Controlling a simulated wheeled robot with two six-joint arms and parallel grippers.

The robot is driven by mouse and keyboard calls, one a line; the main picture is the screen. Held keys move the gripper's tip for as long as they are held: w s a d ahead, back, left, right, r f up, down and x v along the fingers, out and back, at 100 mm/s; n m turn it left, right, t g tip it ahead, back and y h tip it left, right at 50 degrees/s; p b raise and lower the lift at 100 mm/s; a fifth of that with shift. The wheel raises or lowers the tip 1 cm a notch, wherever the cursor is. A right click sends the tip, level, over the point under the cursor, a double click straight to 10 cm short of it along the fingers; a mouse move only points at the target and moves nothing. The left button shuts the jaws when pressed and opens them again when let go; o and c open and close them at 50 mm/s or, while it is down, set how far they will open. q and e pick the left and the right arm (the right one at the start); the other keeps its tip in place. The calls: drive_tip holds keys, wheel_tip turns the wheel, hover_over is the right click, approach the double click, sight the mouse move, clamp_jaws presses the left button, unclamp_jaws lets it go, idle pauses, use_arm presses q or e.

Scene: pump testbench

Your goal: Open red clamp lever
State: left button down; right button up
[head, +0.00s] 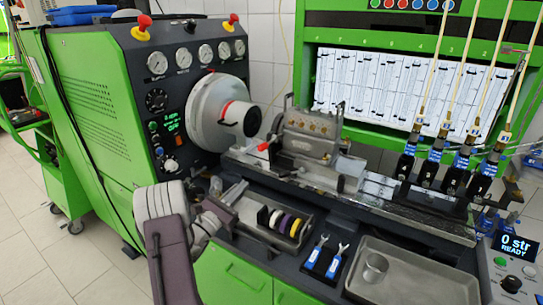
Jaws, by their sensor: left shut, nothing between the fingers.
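The red-tipped lever (264,146) sits at the left end of the grey pump block (308,135) on the bench rail. Its short handle slants down to the left, with the red knob at its lower end. My left gripper (238,188) is shut and empty. It is low and to the left of the lever, over the left end of the parts tray, and apart from the lever. My right gripper is not in view.
The large grey drive wheel (205,112) with a black hub stands left of the lever. A tray (272,240) holds coloured rings. Two blue-handled wrenches (326,255) and a metal tray (400,285) with a cup (375,267) lie in front. Injectors (450,175) stand at right.

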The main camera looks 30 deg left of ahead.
use_arm(q)
drive_tip(key=a, duration=0.1)
drive_tip(key=p, duration=0.3)
approach(269, 143)
drive_tip(key=w, duration=0.4)
drive_tip(key=shift+s+f, duration=0.2)
drive_tip(key=shift+f, duration=0.35)
